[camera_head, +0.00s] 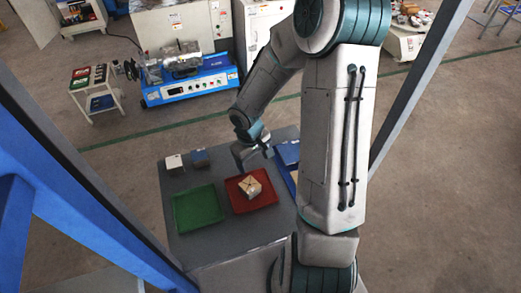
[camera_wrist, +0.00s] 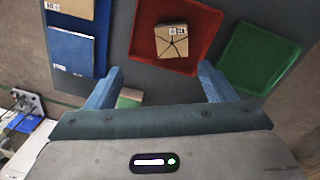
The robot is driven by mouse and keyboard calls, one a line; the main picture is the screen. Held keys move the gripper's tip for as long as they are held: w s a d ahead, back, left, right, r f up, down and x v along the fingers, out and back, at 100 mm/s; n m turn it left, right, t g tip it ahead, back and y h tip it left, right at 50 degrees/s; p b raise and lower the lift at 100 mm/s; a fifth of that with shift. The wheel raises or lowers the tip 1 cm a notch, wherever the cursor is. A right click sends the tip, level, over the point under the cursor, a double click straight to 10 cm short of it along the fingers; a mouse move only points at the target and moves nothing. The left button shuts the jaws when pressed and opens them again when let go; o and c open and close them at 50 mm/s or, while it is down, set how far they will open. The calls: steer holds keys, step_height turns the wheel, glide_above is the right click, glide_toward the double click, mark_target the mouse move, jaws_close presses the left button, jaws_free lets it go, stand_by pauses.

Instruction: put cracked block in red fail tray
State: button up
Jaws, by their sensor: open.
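The cracked block (camera_head: 250,187) is a tan block with dark crack lines on its top. It sits inside the red tray (camera_head: 237,204), and the wrist view also shows the block (camera_wrist: 176,44) in the red tray (camera_wrist: 147,20). My gripper (camera_head: 255,152) is above the table behind the red tray. In the wrist view my gripper (camera_wrist: 160,82) has its two blue fingers wide apart with nothing held between them. The fingers are apart from the block.
A green tray (camera_head: 198,208) lies left of the red one. A blue tray (camera_head: 287,153) is on the right, partly behind my arm. Grey table (camera_head: 215,240) is bare in front.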

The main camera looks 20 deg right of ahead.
steer(key=s+d+r+m+t+h, duration=0.1)
steer(key=s+r, duration=0.2)
steer(key=r, duration=0.5)
steer(key=s+d+r+m+t+h, duration=0.1)
steer(key=s+r+m, duration=0.15)
steer(key=r, duration=0.55)
steer(key=s+a+r+t+y, duration=0.1)
steer(key=s+a+r+y, duration=0.1)
steer(key=s+r, duration=0.6)
steer(key=shift+s+a+r+m+t+y, duration=0.25)
steer(key=shift+s+a+m+t+y, duration=0.15)
steer(key=shift+s+a, duration=0.3)
